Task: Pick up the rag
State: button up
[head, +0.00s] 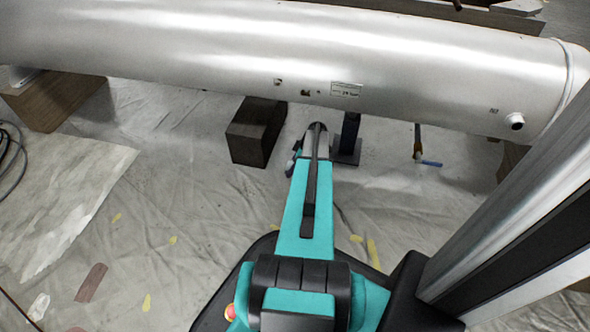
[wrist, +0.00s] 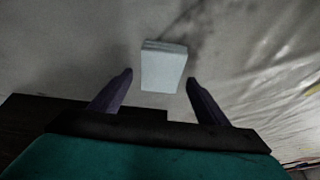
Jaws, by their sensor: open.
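In the wrist view a pale, light blue-grey folded block-like thing (wrist: 163,68), which looks like the rag, lies on the sheeted floor. It sits ahead of my gripper (wrist: 159,80), between the lines of the two dark fingers. The fingers are apart with nothing between them that I can see touching. How far the rag is below or beyond the fingertips is hard to tell. In the head view my arm reaches forward to the large metal cylinder, and the rag and the fingers are hidden there.
A big silver cylinder (head: 300,55) spans the back, above the floor. A dark block (head: 256,131) and a dark stand (head: 347,140) are under it, close to my arm. A blue-handled tool (head: 430,163) lies to the right. A lighter sheet (head: 65,195) covers the left floor.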

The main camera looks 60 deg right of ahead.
aim_at(289, 165)
jog(key=shift+f, duration=0.25)
dwell(0.5)
jog(key=c, duration=1.2)
jog(key=shift+c, duration=0.2)
jog(key=shift+r+p, duration=0.6)
jog(key=shift+r, duration=0.5)
notch_tip(289, 165, up, 2)
jog(key=shift+r+p, duration=0.1)
jog(key=shift+p, duration=0.65)
jog(key=s+a+p, duration=0.1)
jog(key=s, duration=0.4)
jog(key=s+a+p, duration=0.2)
jog(key=s, duration=0.3)
jog(key=s+a+r+p, duration=0.1)
jog(key=s+a, duration=0.1)
jog(key=s, duration=0.3)
jog(key=shift+s+p, duration=0.1)
jog(key=shift+p, duration=0.25)
